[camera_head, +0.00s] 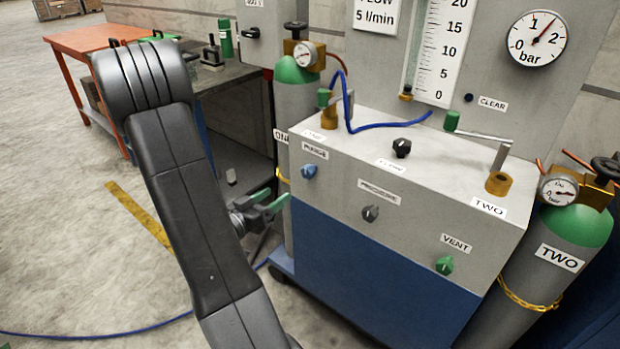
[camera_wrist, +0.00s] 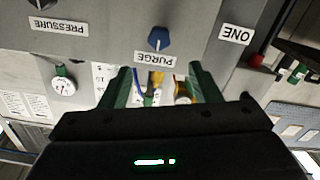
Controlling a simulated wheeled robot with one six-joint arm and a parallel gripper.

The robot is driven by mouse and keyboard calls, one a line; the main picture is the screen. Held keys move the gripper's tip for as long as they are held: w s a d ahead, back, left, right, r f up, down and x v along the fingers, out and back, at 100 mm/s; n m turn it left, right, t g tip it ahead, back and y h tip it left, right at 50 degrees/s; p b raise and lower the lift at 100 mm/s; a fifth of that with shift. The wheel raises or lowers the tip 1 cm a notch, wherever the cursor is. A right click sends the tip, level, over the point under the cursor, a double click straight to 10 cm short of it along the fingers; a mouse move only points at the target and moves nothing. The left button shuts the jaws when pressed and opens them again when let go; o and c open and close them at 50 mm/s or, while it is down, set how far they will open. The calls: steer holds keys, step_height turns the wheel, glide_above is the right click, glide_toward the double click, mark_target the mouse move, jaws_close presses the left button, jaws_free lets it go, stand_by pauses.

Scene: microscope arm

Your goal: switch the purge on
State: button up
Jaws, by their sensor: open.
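The blue purge knob (camera_head: 309,171) is on the left part of the grey front panel, below the PURGE label (camera_head: 314,151). In the wrist view, which is upside down, the blue knob (camera_wrist: 158,38) shows above the PURGE label (camera_wrist: 155,59). My gripper (camera_head: 271,199) is open and empty, to the lower left of the knob and apart from it. In the wrist view its green fingers (camera_wrist: 163,78) are spread, with the knob beyond their tips.
A grey pressure knob (camera_head: 370,213) and a green vent knob (camera_head: 444,265) sit right of the purge knob. A black knob (camera_head: 401,148) and two valve levers are on top. Gas cylinder one (camera_head: 294,110) stands at the left, cylinder two (camera_head: 562,240) at the right.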

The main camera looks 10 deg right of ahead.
mark_target(305, 173)
steer(key=x, duration=1.3)
steer(key=shift+w+d, duration=0.2)
steer(key=shift+d, duration=0.05)
steer(key=c, duration=1)
